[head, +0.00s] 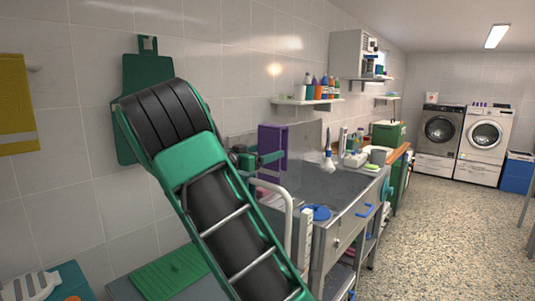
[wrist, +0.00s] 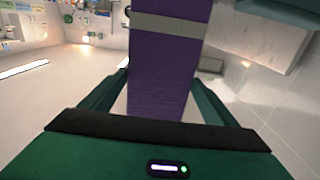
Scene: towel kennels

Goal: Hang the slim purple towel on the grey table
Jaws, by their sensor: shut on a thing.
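The slim purple towel (head: 273,140) hangs in the air, above and near the grey metal sink unit. In the wrist view the towel (wrist: 163,70) is a long purple strip with a grey band, running up between the fingers. My gripper (head: 266,158) is shut on it, and in the wrist view its green fingers flank the towel. A grey worktop (head: 122,288) shows at the lower left, partly hidden by my arm. I cannot tell which grey surface is the grey table.
The metal sink unit (head: 345,187) holds a blue item and several bottles stand beyond it. A green ribbed board (head: 172,273) lies on the worktop. Open floor (head: 430,235) lies right.

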